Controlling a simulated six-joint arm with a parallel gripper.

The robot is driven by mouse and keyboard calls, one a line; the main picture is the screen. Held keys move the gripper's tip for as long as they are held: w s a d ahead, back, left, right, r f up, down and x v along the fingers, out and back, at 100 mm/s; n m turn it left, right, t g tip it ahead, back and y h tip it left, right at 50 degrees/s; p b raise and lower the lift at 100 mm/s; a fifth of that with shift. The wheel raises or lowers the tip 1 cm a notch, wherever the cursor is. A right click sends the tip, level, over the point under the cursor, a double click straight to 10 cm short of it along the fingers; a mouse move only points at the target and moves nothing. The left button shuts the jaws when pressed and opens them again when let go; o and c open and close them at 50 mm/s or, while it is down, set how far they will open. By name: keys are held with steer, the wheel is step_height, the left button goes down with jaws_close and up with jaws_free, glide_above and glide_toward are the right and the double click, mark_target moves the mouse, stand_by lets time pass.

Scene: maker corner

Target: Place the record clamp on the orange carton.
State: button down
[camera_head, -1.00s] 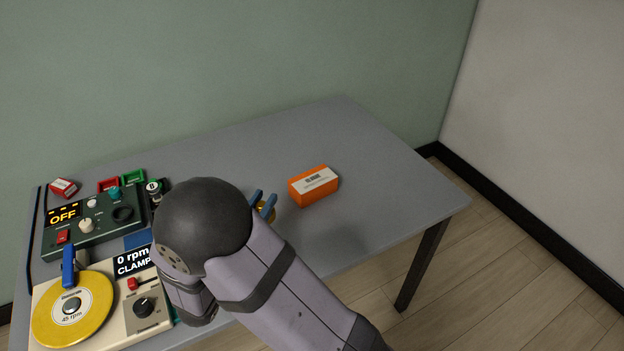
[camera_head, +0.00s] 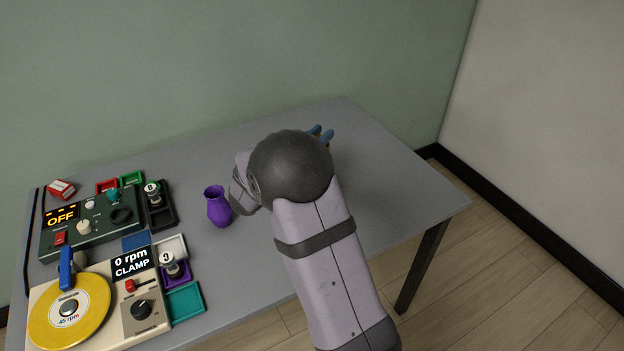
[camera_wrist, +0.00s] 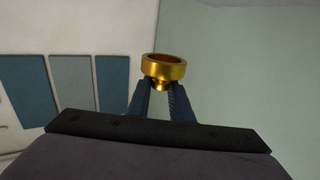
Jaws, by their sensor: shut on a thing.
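The record clamp (camera_wrist: 164,67) is a gold, round, knob-like piece with a wide rim and a narrower stem. In the wrist view my gripper (camera_wrist: 160,88) is shut on its stem. In the head view the blue fingertips of my gripper (camera_head: 321,134) show above the far side of my dark wrist joint, over the right part of the table, with only a speck of gold beside them. The orange carton is hidden behind my arm in the head view and is not in the wrist view, so I cannot tell the clamp's height over it.
A purple vase (camera_head: 218,207) stands left of my arm. A turntable with a yellow record (camera_head: 90,303), a green control box (camera_head: 62,238), small trays (camera_head: 186,301) and a red-and-white box (camera_head: 61,189) fill the left. The table's right side (camera_head: 410,190) is clear.

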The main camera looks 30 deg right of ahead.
steer(key=shift+w+a+n+t, duration=0.2)
steer(key=shift+w+n+t, duration=0.1)
steer(key=shift+w+t, duration=0.3)
steer(key=shift+w+a+f+y, duration=0.2)
steer(key=shift+w+f+y, duration=0.05)
steer(key=shift+w+y, duration=0.05)
steer(key=shift+f, duration=5.05)
steer(key=shift+f, duration=0.2)
steer(key=shift+s+f, duration=0.1)
